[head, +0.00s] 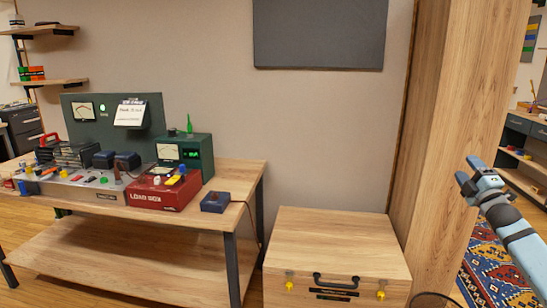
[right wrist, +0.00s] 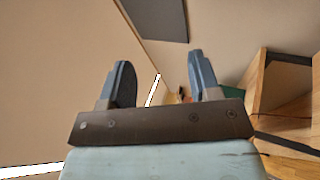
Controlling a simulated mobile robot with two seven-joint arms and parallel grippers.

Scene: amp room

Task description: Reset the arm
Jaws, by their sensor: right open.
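My right gripper (head: 468,172) is at the right side of the head view, raised in front of the wooden pillar and the room's right side. It is open and empty. In the right wrist view its two blue-grey fingers (right wrist: 158,80) stand apart with nothing between them. My left gripper is not in either view.
A wooden workbench (head: 245,172) at left carries a red load box (head: 155,198), meters and switches. A wooden chest (head: 335,240) with a black handle stands beside it. A wooden pillar (head: 440,130) rises near my right arm. A patterned rug (head: 485,268) lies at right.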

